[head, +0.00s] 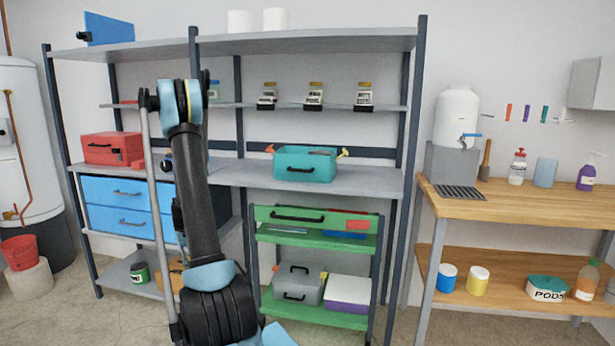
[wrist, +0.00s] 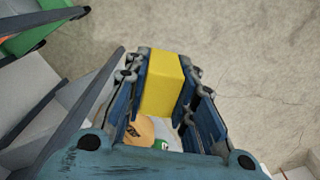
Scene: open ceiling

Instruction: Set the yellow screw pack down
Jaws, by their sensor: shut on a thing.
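The yellow screw pack (wrist: 162,85) shows in the wrist view as a plain yellow block. My gripper (wrist: 166,72) is shut on it, with a blue-lined finger against each side. Pale floor shows beyond the pack. In the head view my arm stands in front of the left shelving, and my own arm links hide most of the gripper there. I cannot make out the pack in that view.
The shelving holds a red toolbox (head: 112,148), blue drawers (head: 128,206) and a teal toolbox (head: 305,163). A green cart (head: 316,240) stands right of my arm. In the wrist view an orange-tan object (wrist: 139,130) lies below the pack. A wooden bench (head: 520,206) stands at right.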

